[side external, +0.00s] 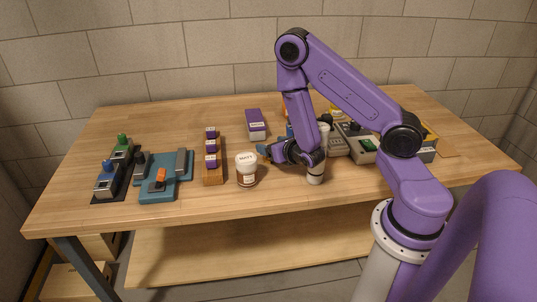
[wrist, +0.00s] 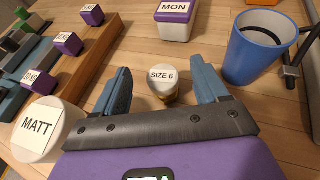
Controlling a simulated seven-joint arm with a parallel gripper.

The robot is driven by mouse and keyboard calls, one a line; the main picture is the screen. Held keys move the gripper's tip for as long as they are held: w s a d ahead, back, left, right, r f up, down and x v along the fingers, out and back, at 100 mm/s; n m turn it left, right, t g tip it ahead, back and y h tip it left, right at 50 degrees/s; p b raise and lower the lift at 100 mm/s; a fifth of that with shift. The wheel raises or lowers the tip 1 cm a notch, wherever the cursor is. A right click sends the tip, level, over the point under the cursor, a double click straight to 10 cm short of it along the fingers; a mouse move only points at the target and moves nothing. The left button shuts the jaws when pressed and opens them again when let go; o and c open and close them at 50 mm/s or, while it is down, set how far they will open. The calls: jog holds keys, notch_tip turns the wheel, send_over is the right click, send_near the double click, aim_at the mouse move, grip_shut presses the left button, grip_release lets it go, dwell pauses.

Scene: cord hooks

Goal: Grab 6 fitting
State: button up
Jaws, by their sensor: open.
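A small jar-like fitting (wrist: 164,86) with a pale round lid marked "SIZE 6" stands on the table in the wrist view. Its lower part looks brassy. My gripper (wrist: 160,68) is open, with one blue finger to the left of the fitting and one to the right. There is a visible gap on each side, and nothing is held. In the side view my gripper (side external: 267,150) is low over the table, right of the white-lidded MATT jar (side external: 246,169). I cannot make out the size 6 fitting there; my gripper and arm cover that area.
The MATT jar (wrist: 42,130) stands close to my left finger in the wrist view. A blue cup (wrist: 262,48) stands just beyond the right finger. A purple-and-white MON box (wrist: 176,20) is behind. A wooden rack (side external: 213,175) with purple-labelled blocks and a teal fixture (side external: 160,190) are left.

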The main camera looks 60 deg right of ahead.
aim_at(273, 164)
jog(key=shift+f, duration=0.85)
notch_tip(273, 164, down, 2)
jog(key=shift+x, duration=0.95)
jog(key=shift+w+d+f, duration=0.15)
jog(key=shift+w+f, duration=0.1)
jog(key=shift+w, duration=0.2)
jog(key=c, duration=1.1)
